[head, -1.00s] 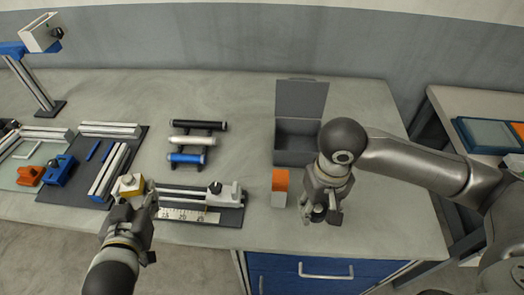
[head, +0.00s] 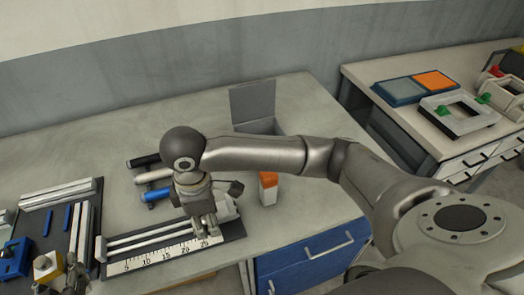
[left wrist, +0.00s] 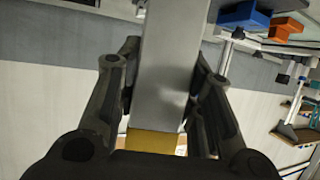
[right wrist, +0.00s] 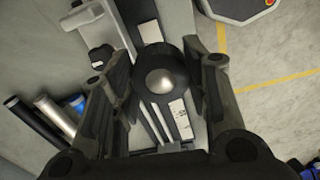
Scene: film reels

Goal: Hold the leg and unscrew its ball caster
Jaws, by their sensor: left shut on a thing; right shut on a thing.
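The leg, a grey square metal bar with a yellow part at its near end, runs between the fingers of my left gripper (left wrist: 163,95) in the left wrist view (left wrist: 172,60). That gripper is shut on it. In the head view my left gripper (head: 76,281) is partly cut off at the lower left. The ball caster, a dark round cup with a shiny ball (right wrist: 160,80), sits between the fingers of my right gripper in the right wrist view. My right gripper (head: 206,236) is shut on it above the right end of the ruler fixture. The joint of caster and leg is hidden.
The ruler strip (head: 165,254) lies along the fixture. Black, silver and blue cylinders (head: 155,195) lie behind my right gripper. An orange-and-white block (head: 268,188) and an open grey box (head: 252,103) stand to the right.

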